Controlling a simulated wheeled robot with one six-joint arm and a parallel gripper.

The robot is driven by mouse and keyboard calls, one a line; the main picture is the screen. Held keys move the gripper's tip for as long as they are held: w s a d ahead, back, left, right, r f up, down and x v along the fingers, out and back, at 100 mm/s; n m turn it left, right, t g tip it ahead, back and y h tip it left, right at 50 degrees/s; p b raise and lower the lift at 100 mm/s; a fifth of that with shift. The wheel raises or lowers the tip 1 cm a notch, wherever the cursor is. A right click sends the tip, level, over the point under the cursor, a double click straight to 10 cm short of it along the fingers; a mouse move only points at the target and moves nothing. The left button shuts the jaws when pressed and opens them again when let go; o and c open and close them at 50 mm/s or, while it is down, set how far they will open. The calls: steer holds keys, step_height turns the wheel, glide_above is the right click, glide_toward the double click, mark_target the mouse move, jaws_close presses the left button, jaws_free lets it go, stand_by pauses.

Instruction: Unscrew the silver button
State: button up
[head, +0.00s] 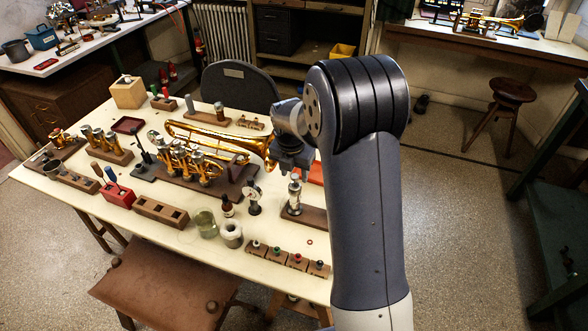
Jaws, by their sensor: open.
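My gripper (293,168) points down over the right part of the cream table, with its small jaws apart. Right under it, a silvery upright piece (294,190) stands on a dark wooden base (310,217). Its top is at or just below my fingertips, and I cannot tell whether they touch it. A silver button is too small to make out there. A row of small wooden blocks (297,262) with coloured tops stands at the table's front right edge. My arm hides the table's right end.
A brass horn (215,140) lies left of my gripper, with brass valves (188,160) on a wooden base. A dark upright tool (254,200), a dark bottle (227,206) and two jars (206,223) stand left of the silvery piece. A small red ring (310,242) lies in front.

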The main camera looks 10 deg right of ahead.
jaws_close()
steer(key=shift+r+n+p, duration=0.1)
steer(key=shift+n+p, duration=0.2)
steer(key=shift+n, duration=0.3)
steer(key=n, duration=0.4)
steer(key=shift+y, duration=0.4)
jaws_free()
